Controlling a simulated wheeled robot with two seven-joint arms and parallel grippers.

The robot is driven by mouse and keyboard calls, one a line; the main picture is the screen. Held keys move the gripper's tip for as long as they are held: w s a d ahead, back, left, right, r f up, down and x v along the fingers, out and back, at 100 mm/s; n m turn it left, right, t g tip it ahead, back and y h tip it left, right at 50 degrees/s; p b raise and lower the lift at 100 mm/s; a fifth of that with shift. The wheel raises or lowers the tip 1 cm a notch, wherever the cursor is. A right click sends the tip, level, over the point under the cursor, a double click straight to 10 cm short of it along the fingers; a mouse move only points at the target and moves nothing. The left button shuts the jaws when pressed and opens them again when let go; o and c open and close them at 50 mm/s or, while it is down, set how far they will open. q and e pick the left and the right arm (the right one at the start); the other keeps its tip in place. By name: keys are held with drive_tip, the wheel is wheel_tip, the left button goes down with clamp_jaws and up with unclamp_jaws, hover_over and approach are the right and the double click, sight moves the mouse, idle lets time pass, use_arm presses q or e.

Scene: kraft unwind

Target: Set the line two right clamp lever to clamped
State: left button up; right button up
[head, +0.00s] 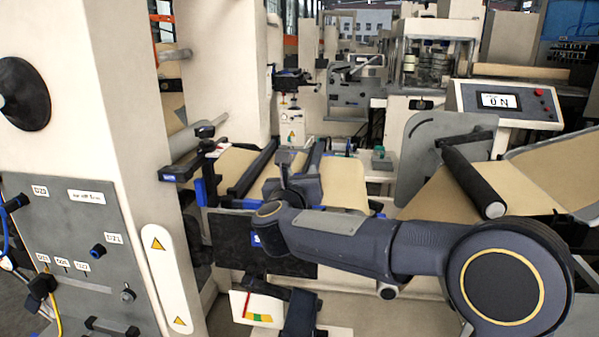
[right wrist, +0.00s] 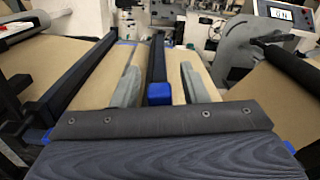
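A dark bar with a blue end (right wrist: 158,92) lies between the two grey fingers of my right gripper (right wrist: 160,80) in the right wrist view. It looks like the clamp lever, but I see no label naming it. The fingers are spread, with brown web showing on both sides of the bar, so they appear not to grip it. In the head view my right gripper (head: 291,162) is over the brown web, partly hidden behind its own wrist, and the lever there is hard to separate. My left gripper is not in view.
A second dark bar (head: 250,166) crosses the web left of my right gripper. A cream machine column (head: 105,120) with a grey control panel stands at left. A grey side plate (head: 430,150), black roller (head: 473,181) and ON display (head: 500,101) are at right.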

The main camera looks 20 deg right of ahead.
clamp_jaws()
idle(0.3)
drive_tip(key=shift+w, duration=0.1)
drive_tip(key=a+n, duration=0.1)
drive_tip(key=n, duration=0.1)
drive_tip(key=w+a+f+n, duration=0.1)
drive_tip(key=n, duration=0.1)
drive_tip(key=w+a+f+n+b, duration=0.1)
drive_tip(key=n, duration=0.2)
drive_tip(key=shift+w+a+f, duration=0.1)
drive_tip(key=shift+a+f, duration=0.05)
drive_tip(key=shift+a, duration=0.05)
drive_tip(key=n, duration=0.1)
drive_tip(key=a+f+n, duration=0.1)
drive_tip(key=n, duration=0.1)
drive_tip(key=w+f+n, duration=0.1)
drive_tip(key=shift+a+f+n, duration=0.15)
drive_tip(key=shift+f+n, duration=0.05)
drive_tip(key=shift+n, duration=0.1)
drive_tip(key=shift+w+a+f+n, duration=0.1)
drive_tip(key=shift+f+n, duration=0.6)
drive_tip(key=shift+n, duration=0.4)
drive_tip(key=shift+a+f+n, duration=0.1)
drive_tip(key=shift+f+n, duration=0.6)
drive_tip(key=shift+n, duration=0.4)
drive_tip(key=shift+f, duration=0.1)
